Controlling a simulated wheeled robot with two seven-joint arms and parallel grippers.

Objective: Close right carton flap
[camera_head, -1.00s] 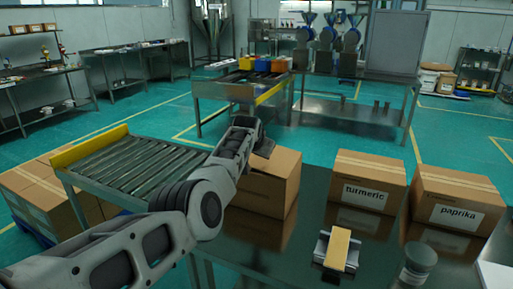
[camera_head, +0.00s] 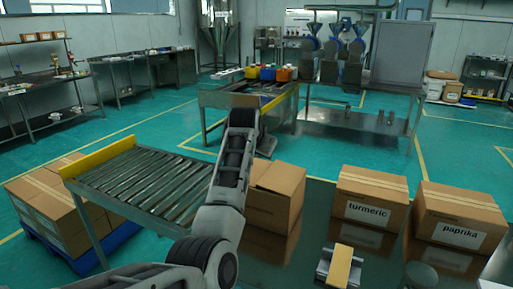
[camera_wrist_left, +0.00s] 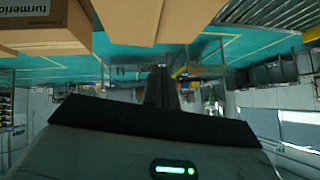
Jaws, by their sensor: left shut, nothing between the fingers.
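A brown carton (camera_head: 274,208) stands at the left end of the dark table in the head view. Its top (camera_head: 279,177) shows as a nearly flat brown surface, partly hidden on the left by my left arm. My left gripper (camera_head: 266,146) is just beyond the carton's far left corner, mostly hidden behind my wrist. In the left wrist view, the gripper's dark fingers (camera_wrist_left: 160,88) are shut and empty. Brown carton panels (camera_wrist_left: 150,20) fill the top middle there, close to the fingers. I cannot tell whether they touch. My right gripper is not in view.
The turmeric carton (camera_head: 370,200) and paprika carton (camera_head: 458,215) stand to the right on the same table. A small metal holder with a yellowish block (camera_head: 340,266) is in front. A roller conveyor (camera_head: 150,185) lies to the left.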

